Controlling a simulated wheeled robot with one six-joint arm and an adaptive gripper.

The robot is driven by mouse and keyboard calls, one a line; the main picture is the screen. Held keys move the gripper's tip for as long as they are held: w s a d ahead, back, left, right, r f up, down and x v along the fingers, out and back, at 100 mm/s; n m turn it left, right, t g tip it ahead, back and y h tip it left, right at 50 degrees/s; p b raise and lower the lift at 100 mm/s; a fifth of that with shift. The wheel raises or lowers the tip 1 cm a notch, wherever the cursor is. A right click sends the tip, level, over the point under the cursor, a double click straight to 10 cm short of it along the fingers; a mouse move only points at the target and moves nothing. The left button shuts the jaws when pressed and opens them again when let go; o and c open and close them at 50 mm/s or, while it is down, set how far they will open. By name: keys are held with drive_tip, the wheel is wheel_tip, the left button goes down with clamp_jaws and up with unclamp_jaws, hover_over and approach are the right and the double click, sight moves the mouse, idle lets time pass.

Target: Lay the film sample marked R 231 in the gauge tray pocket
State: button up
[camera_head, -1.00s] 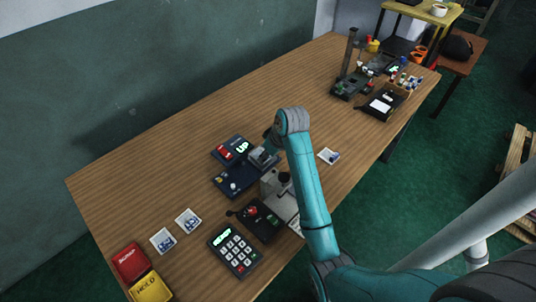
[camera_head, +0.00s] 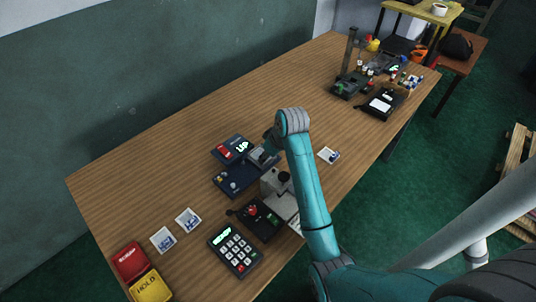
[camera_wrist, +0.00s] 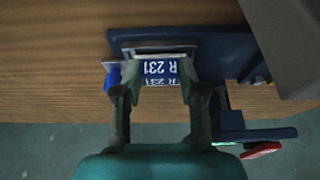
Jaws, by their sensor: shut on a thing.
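The film sample marked R 231 (camera_wrist: 160,68) is between the fingers of my gripper (camera_wrist: 160,98) in the wrist view. My gripper is shut on it. It lies over the light-framed pocket area of the dark blue gauge tray (camera_wrist: 225,50); I cannot tell whether it rests flat in the pocket. In the head view my gripper (camera_head: 266,150) is low over the right end of the dark blue unit (camera_head: 228,186). The sample is not readable there, and my arm partly hides the spot.
A keypad (camera_head: 234,250) and a dark box with a red knob (camera_head: 259,220) are in front. Other white samples lie at left (camera_head: 188,220) and right (camera_head: 329,155).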

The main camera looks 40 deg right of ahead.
drive_tip(key=o, duration=1.6)
wheel_tip(320, 180, up, 7)
idle(0.5)
idle(0.6)
